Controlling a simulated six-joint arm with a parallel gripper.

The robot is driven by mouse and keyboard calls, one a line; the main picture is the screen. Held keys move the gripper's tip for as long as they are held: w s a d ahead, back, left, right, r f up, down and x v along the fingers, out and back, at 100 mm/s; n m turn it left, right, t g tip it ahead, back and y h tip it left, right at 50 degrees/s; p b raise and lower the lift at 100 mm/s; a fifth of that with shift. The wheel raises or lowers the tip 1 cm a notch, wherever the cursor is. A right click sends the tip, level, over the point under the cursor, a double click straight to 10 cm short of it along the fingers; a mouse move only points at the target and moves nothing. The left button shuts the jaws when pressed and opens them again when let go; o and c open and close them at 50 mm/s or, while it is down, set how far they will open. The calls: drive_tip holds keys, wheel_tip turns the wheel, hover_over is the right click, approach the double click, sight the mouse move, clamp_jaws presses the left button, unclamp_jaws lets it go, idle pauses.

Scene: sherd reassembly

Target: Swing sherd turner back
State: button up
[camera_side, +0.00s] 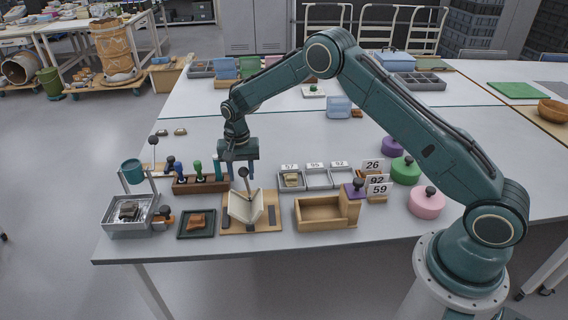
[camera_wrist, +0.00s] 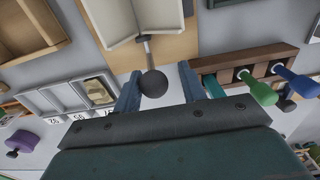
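The sherd turner (camera_side: 245,207) is a pale V-shaped cradle on a wooden board, with a lever ending in a dark ball knob (camera_side: 243,172). No sherd shows in the cradle. In the wrist view the cradle (camera_wrist: 125,18) is at the top, with the knob (camera_wrist: 153,83) below it. My gripper (camera_side: 240,176) points down over the lever. In the wrist view my gripper (camera_wrist: 158,76) is open, its two blue fingers on either side of the knob with gaps between; whether either touches it is hard to tell.
A wooden rack (camera_side: 190,184) with coloured-handled tools stands left of my gripper. Grey numbered trays (camera_side: 317,178) and a wooden box (camera_side: 318,214) are on the right. A dark green tray (camera_side: 184,233) with a brown sherd (camera_side: 196,222) and a grey bin (camera_side: 112,229) are left.

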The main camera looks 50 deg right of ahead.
drive_tip(key=shift+w+a+f, duration=0.35)
drive_tip(key=shift+w+a, duration=0.4)
drive_tip(key=shift+w+a+f, duration=0.5)
drive_tip(key=shift+a, duration=0.05)
drive_tip(key=shift+w+a+f, duration=0.45)
drive_tip(key=shift+f, duration=0.15)
drive_tip(key=shift+w+a+f, duration=0.2)
drive_tip(key=shift+a+f, duration=0.1)
drive_tip(key=shift+f, duration=0.35)
drive_tip(key=shift+w+a+r, duration=0.1)
drive_tip(key=shift+a+r, duration=0.05)
drive_tip(key=shift+r, duration=2.65)
drive_tip(key=shift+d+r, duration=0.2)
